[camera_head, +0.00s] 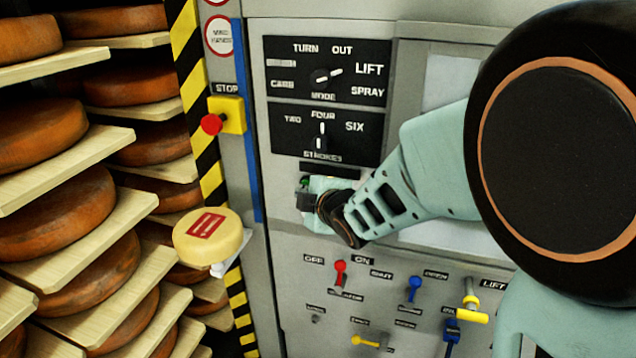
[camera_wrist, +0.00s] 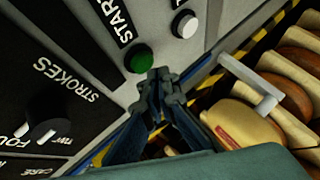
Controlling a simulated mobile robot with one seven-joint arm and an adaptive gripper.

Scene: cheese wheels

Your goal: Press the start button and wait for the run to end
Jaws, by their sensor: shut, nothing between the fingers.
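The green start button (camera_wrist: 139,58) sits on the grey panel beside a black START label (camera_wrist: 112,18) in the wrist view. In the head view a bit of green (camera_head: 304,182) shows at my fingertips, mostly hidden. My gripper (camera_wrist: 160,78) is shut and empty, its tips close beside the button in the picture; I cannot tell whether they touch the panel. In the head view my gripper (camera_head: 310,197) is below the strokes plate (camera_head: 345,135), whose knob (camera_head: 321,140) points up at FOUR. The mode knob (camera_head: 322,78) is above it.
A white button (camera_wrist: 185,23) is next to the green one. A red stop button (camera_head: 211,124) on a yellow box stands to the left. Below are red (camera_head: 340,270), blue (camera_head: 414,288) and yellow (camera_head: 471,300) controls. A cheese wheel (camera_head: 208,236) sticks out before the shelves (camera_head: 70,55).

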